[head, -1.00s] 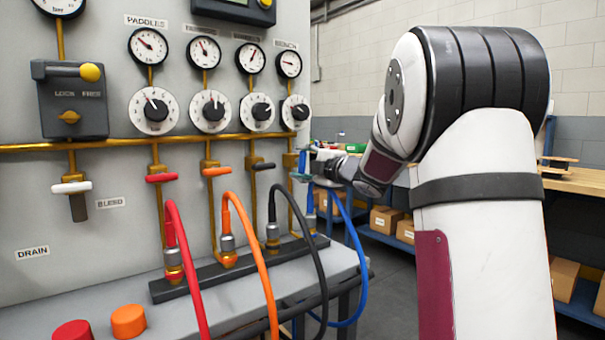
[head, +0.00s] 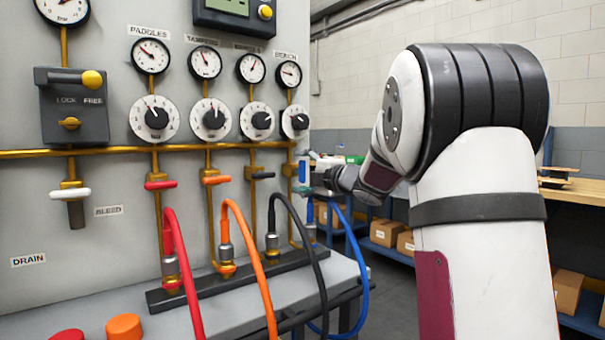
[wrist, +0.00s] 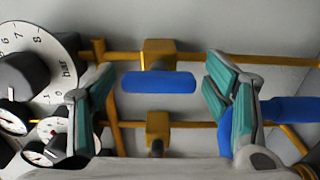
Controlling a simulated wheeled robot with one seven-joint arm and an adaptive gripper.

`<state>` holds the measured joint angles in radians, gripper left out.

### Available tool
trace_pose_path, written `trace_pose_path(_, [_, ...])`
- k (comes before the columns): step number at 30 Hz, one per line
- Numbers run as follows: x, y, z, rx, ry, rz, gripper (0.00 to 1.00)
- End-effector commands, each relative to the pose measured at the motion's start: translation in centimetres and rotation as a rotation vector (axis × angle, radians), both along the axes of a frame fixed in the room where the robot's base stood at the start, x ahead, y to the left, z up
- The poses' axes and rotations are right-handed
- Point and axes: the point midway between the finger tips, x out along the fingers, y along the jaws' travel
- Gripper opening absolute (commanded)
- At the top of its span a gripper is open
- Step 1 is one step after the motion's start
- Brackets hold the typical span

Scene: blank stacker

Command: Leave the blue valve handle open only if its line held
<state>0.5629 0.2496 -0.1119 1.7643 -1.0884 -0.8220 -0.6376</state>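The blue valve handle (wrist: 158,82) lies between my fingers in the wrist view, lengthwise along its brass pipe. My gripper (wrist: 160,95) is open, with a teal-padded finger beyond each end of the handle and a visible gap on both sides. In the head view, my gripper (head: 311,176) is small at the panel's right edge, and a blue upright piece there is probably the handle. The rightmost small gauge (head: 291,74) sits above a white dial (head: 295,121); its reading is too small to tell. The blue hose (head: 351,265) hangs below.
Red (head: 160,185), orange (head: 215,180) and black (head: 263,175) handles sit crosswise on neighbouring pipes. Their hoses arch over the bench front. A white bleed handle (head: 70,194) and a lock box (head: 72,105) are at left. Shelves with cartons (head: 385,232) stand behind my arm.

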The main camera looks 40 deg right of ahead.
Motion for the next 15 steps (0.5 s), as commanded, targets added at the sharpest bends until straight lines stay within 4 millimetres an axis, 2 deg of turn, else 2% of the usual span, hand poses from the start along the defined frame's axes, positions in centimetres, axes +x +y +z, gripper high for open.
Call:
trace_pose_path(9, [-0.3, -0.1, 0.1, 0.001, -0.001, -0.001, 0.72])
trace_pose_path(15, [-2.8, -0.1, 0.2, 0.001, -0.002, -0.002, 0.72])
